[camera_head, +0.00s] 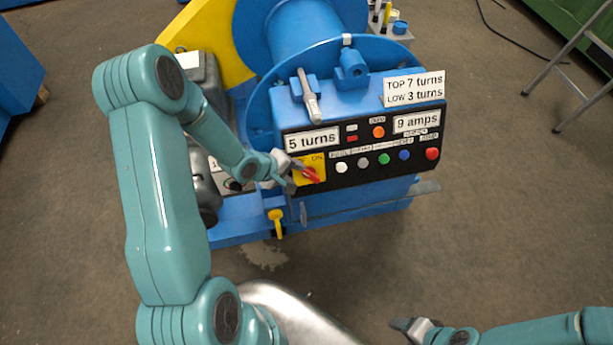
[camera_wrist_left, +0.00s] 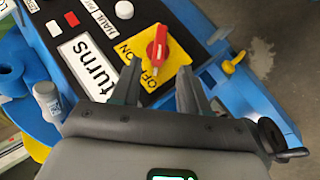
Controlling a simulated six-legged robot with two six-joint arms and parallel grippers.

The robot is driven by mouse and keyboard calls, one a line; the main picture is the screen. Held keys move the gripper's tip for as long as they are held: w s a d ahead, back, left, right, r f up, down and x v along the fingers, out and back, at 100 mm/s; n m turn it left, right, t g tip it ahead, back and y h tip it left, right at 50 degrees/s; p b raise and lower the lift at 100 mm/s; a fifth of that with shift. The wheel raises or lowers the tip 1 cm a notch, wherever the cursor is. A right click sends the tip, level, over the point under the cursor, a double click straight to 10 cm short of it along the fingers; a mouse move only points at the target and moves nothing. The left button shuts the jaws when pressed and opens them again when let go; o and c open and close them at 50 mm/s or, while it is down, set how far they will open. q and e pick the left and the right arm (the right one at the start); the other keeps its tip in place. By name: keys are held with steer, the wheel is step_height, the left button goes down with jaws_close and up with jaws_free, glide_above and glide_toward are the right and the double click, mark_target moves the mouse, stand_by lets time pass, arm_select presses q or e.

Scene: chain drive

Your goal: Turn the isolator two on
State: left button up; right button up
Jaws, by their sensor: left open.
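A red rotary handle (camera_head: 312,174) sits on a yellow square plate (camera_head: 300,168) at the left end of the black control panel. ON is legible on the plate in the head view; no number two is legible near it. In the left wrist view, the red handle (camera_wrist_left: 157,48) lies just beyond the fingertips on the yellow plate (camera_wrist_left: 178,60), with partly covered lettering. My left gripper (camera_wrist_left: 160,76) is open, its fingers straddling the line to the handle, with nothing held. In the head view my left gripper (camera_head: 290,173) is close beside the handle; contact is unclear. My right gripper (camera_head: 413,328) is low, away from the panel.
The black panel (camera_head: 375,170) carries several coloured buttons right of the handle. A label reading 5 turns (camera_head: 312,139) is above the plate. A yellow valve-like handle (camera_head: 277,220) hangs below. A grey lever (camera_head: 308,97) stands above the panel. The floor in front is clear.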

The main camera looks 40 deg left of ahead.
mark_target(307, 175)
arm_select(q)
steer(key=x, duration=0.8)
steer(key=shift+w+d, duration=0.1)
jaws_close()
